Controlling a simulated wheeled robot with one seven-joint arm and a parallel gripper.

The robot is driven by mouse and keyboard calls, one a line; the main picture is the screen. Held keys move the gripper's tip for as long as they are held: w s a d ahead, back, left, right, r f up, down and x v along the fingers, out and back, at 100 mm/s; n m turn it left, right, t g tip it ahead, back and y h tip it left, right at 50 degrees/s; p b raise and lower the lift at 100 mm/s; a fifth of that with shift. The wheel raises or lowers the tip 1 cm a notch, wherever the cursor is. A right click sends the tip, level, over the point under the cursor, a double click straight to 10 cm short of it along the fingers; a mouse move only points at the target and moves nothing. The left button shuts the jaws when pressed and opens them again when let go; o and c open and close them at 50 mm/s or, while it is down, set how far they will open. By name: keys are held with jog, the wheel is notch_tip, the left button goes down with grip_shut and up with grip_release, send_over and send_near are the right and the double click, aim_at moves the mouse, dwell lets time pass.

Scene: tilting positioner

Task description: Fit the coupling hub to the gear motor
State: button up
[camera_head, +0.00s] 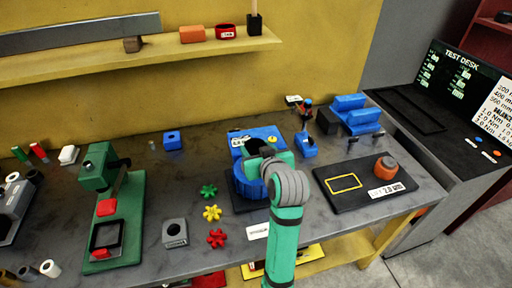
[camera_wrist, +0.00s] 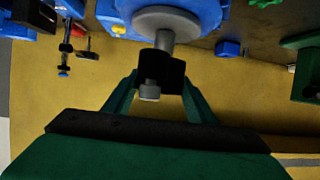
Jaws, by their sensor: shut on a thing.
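In the head view the blue positioner (camera_head: 247,186) stands near the middle of the bench, and my arm covers much of it. My gripper is hidden there behind my wrist. In the wrist view a grey disc (camera_wrist: 165,18) with a grey shaft (camera_wrist: 165,38), apparently the gear motor, sits at the blue positioner (camera_wrist: 208,12). My gripper (camera_wrist: 158,75) is shut at the shaft's end. A small grey piece (camera_wrist: 150,91), apparently part of the coupling hub, shows between its dark jaws. The jaws hide whether hub and shaft touch.
A green press (camera_head: 130,205) and a grey block with a hole (camera_head: 175,233) stand left. Green, yellow and red star pieces (camera_head: 212,213) lie beside the positioner. A black board (camera_head: 370,170) with an orange knob (camera_head: 386,167) lies right. A yellow shelf (camera_head: 100,62) runs behind.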

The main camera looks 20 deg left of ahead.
jog(key=shift+w+d+f, duration=0.1)
jog(key=shift+f, duration=1.75)
jog(key=o, duration=1.7)
jog(key=shift+f, duration=0.15)
jog(key=shift+v, duration=5.5)
